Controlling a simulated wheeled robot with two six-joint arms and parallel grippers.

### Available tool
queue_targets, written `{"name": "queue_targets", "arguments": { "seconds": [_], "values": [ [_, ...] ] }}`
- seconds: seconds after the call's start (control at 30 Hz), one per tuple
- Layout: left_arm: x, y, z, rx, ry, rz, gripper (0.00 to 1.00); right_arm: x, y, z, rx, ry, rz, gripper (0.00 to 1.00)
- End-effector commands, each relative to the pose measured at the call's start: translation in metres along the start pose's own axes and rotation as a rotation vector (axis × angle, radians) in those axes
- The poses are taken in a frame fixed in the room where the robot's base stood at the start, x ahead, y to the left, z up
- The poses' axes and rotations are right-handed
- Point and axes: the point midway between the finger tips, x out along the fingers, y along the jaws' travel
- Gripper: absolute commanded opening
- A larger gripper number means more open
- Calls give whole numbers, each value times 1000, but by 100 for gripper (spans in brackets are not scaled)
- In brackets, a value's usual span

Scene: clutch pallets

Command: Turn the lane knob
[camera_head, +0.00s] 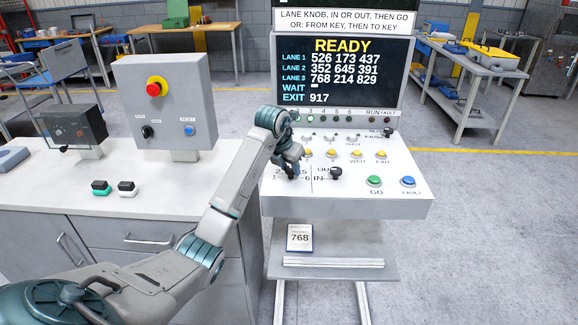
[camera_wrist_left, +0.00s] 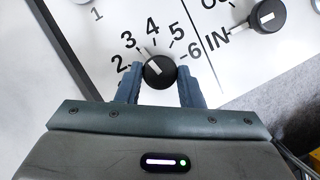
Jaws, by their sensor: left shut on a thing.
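The lane knob (camera_wrist_left: 159,72) is a round black knob with a white pointer line, ringed by printed numbers. My left gripper (camera_wrist_left: 160,86) is shut on the lane knob, with one finger on each side. In the head view my left gripper (camera_head: 289,170) covers most of the knob on the sloped white panel (camera_head: 400,203). The in/out knob (camera_head: 336,173) is black, stands to the right, and also shows in the left wrist view (camera_wrist_left: 267,15). My right gripper is not in view.
The screen (camera_head: 343,72) reads READY above the panel. Several yellow buttons, a green GO button (camera_head: 374,181) and a blue fault button (camera_head: 408,181) are on the panel. A grey box with a red emergency stop (camera_head: 154,88) stands on the left bench.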

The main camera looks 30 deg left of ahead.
Motion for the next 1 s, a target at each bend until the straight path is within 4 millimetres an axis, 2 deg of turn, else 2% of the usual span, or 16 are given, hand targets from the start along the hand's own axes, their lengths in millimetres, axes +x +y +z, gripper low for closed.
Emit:
{"name": "queue_targets", "arguments": {
  "seconds": [0.3, 0.7, 0.73, 0.83, 1.0],
  "values": [
    [-1, -1, 1, -80, -4, 33, 11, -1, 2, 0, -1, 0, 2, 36],
    [-1, 0, 1, -87, -4, 37, 11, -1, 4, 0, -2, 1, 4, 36],
    [-1, 0, 1, -87, -4, 37, 36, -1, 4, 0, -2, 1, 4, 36],
    [-1, -1, 1, -86, -3, 37, 55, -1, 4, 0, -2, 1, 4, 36],
    [-1, -1, 1, -86, -2, 36, 55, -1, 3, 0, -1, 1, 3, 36]
  ]
}}
